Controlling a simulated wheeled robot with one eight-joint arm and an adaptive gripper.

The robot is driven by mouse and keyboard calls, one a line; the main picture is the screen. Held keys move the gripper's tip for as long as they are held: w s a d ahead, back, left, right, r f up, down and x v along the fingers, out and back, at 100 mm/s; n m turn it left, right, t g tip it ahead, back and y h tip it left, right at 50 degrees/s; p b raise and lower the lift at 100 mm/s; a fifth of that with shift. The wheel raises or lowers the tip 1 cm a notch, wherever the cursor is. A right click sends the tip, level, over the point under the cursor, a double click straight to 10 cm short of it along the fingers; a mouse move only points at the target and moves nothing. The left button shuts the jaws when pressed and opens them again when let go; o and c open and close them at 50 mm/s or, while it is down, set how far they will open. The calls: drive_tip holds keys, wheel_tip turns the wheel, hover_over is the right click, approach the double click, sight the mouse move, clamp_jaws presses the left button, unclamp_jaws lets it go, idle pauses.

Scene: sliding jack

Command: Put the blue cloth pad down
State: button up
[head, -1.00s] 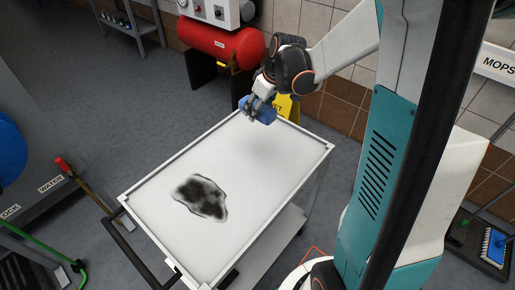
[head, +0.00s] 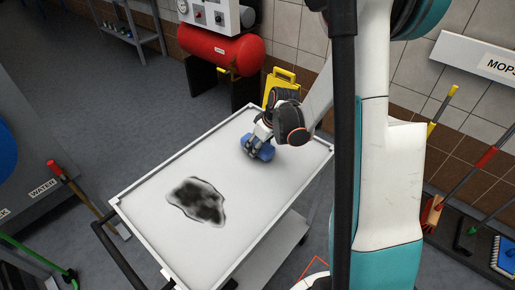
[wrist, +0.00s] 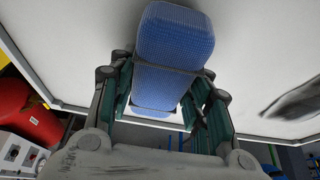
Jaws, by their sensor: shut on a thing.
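The blue cloth pad (head: 262,150) is between the fingers of my gripper (head: 254,143), over the far right part of the white cart top (head: 150,215). In the wrist view the pad (wrist: 172,45) fills the upper middle, with the fingers of my gripper (wrist: 162,100) shut on its two sides. The pad is low over the cart top; I cannot tell whether it touches. A dark smudged stain (head: 198,200) lies on the cart top, nearer the front left, apart from the pad.
The cart top has a raised rim and is otherwise clear. A yellow floor sign (head: 280,82) and a red tank (head: 220,50) stand behind the cart. Brooms and mops (head: 470,180) hang at the right wall. A red-handled tool (head: 75,190) is at the left.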

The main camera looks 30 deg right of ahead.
drive_tip(key=shift+f, duration=0.4)
drive_tip(key=shift+f+b, duration=0.5)
drive_tip(key=shift+s, duration=0.15)
drive_tip(key=o, duration=0.9)
drive_tip(key=shift+f, duration=0.1)
drive_tip(key=shift+o, duration=0.7)
drive_tip(key=shift+f, duration=0.1)
